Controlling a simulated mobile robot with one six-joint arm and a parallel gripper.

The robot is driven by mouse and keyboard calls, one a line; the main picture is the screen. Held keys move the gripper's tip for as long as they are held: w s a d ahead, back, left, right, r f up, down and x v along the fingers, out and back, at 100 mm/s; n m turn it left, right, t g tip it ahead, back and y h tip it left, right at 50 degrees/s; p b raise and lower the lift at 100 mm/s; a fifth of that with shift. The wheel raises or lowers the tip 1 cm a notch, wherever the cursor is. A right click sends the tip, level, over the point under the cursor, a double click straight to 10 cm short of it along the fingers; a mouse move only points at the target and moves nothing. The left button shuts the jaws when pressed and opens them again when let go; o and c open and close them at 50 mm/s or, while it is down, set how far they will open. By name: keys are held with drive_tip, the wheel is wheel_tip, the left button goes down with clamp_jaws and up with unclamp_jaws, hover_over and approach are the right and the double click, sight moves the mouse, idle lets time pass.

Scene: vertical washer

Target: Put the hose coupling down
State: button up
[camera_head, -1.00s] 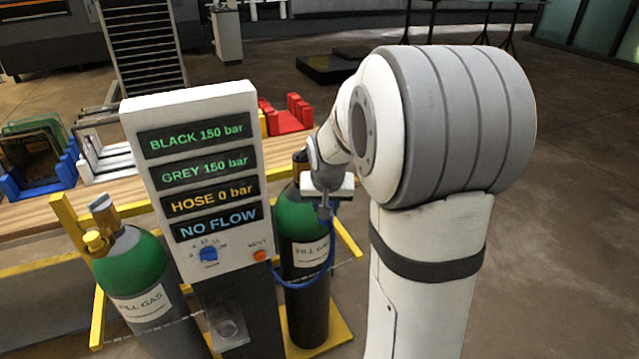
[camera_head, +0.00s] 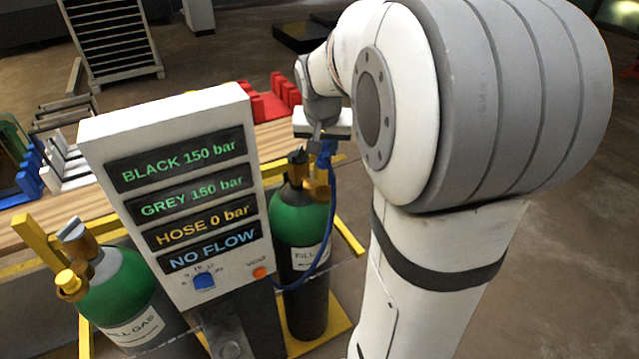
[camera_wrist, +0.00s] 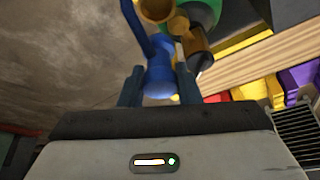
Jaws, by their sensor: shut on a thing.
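The blue hose coupling (camera_wrist: 160,78) is held between the two fingers of my gripper (camera_wrist: 158,88), which is shut on it. In the head view my gripper (camera_head: 320,140) and the coupling (camera_head: 328,150) are at the top of the right green-shouldered cylinder (camera_head: 300,222), close to its brass valve (camera_head: 318,180). The blue hose (camera_head: 331,215) hangs from the coupling down the cylinder's right side. In the wrist view a brass fitting (camera_wrist: 156,9) lies just beyond the coupling. I cannot tell whether they touch.
The panel (camera_head: 165,120) reads BLACK 150 bar, GREY 150 bar, HOSE 0 bar and NO FLOW. A second green-shouldered cylinder (camera_head: 125,290) stands to its left. A wooden bench (camera_head: 285,138) with red holders (camera_head: 272,102) runs behind. Open floor lies at the right.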

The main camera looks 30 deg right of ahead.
sight(322, 162)
wheel_tip(322, 162, down, 6)
drive_tip(key=shift+w+f+p, duration=0.1)
drive_tip(key=shift+p, duration=0.3)
drive_tip(key=shift+f, duration=1.7)
drive_tip(key=o, duration=1)
drive_tip(key=v, duration=1.1)
drive_tip(key=shift+s+a+r+b, duration=0.1)
drive_tip(key=shift+s+r+b, duration=0.2)
drive_tip(key=shift+b, duration=0.1)
drive_tip(key=s+a+f+n, duration=0.1)
drive_tip(key=s+a+n, duration=0.1)
drive_tip(key=s+a, duration=0.2)
drive_tip(key=s+a+f+n+y, duration=0.1)
drive_tip(key=s+a+n, duration=0.1)
drive_tip(key=s+a, duration=0.2)
drive_tip(key=s+a+f+n+y, duration=0.1)
drive_tip(key=s+a+n, duration=0.1)
drive_tip(key=s, duration=0.6)
drive_tip(key=shift+s+a+n, duration=0.15)
drive_tip(key=shift+a+n, duration=0.15)
drive_tip(key=shift+a, duration=0.6)
drive_tip(key=shift+r, duration=0.1)
